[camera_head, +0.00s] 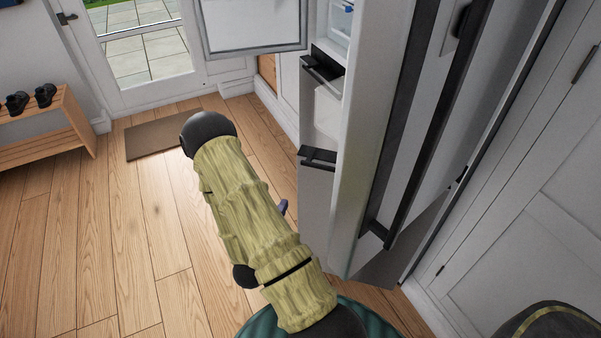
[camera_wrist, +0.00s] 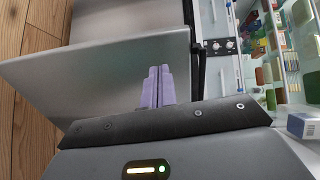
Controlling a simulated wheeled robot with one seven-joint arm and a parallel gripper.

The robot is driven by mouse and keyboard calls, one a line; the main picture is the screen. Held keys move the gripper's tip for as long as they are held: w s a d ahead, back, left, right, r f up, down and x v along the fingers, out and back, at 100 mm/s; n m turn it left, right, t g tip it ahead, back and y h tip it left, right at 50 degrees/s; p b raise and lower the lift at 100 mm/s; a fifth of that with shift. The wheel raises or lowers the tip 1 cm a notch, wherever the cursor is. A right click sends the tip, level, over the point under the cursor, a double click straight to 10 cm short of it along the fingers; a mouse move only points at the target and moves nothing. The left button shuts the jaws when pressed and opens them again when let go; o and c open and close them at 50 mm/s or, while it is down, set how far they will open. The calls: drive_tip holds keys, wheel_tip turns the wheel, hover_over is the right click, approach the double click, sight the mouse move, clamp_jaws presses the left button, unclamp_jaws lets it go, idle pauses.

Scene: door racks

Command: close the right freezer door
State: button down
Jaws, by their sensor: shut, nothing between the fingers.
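In the head view the tall fridge-freezer stands open at the right. Its near door (camera_head: 432,110) is swung out towards me and seen nearly edge on, with a long dark handle. A grey lower panel (camera_head: 400,258) shows beneath it; I cannot tell for sure whether this is the right freezer door. In the wrist view my gripper (camera_wrist: 158,72) shows two purple fingers pressed together, empty. A smooth grey panel (camera_wrist: 75,82) lies just beyond and beside them; contact is unclear.
Another open door (camera_head: 252,22) stands at the far side. Dark-handled fronts (camera_head: 318,157) line the unit. Stocked shelves (camera_wrist: 285,50) show in the wrist view. White cupboards (camera_head: 530,190) stand at right. The wooden floor (camera_head: 110,240) at left is clear, with a mat (camera_head: 155,140) beyond.

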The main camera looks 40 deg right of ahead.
drive_tip(key=shift+s+r+m+t+h, duration=0.4)
drive_tip(key=shift+s+r+h, duration=0.05)
drive_tip(key=shift+s+h, duration=0.2)
drive_tip(key=b, duration=0.5)
approach(301, 173)
drive_tip(key=w+d+r, duration=0.1)
drive_tip(key=d, duration=0.1)
drive_tip(key=w+d+r, duration=0.1)
drive_tip(key=d, duration=0.1)
drive_tip(key=w+d+r, duration=0.1)
drive_tip(key=d, duration=0.1)
drive_tip(key=shift+d+r, duration=0.1)
drive_tip(key=shift+d, duration=0.05)
drive_tip(key=shift+d, duration=0.15)
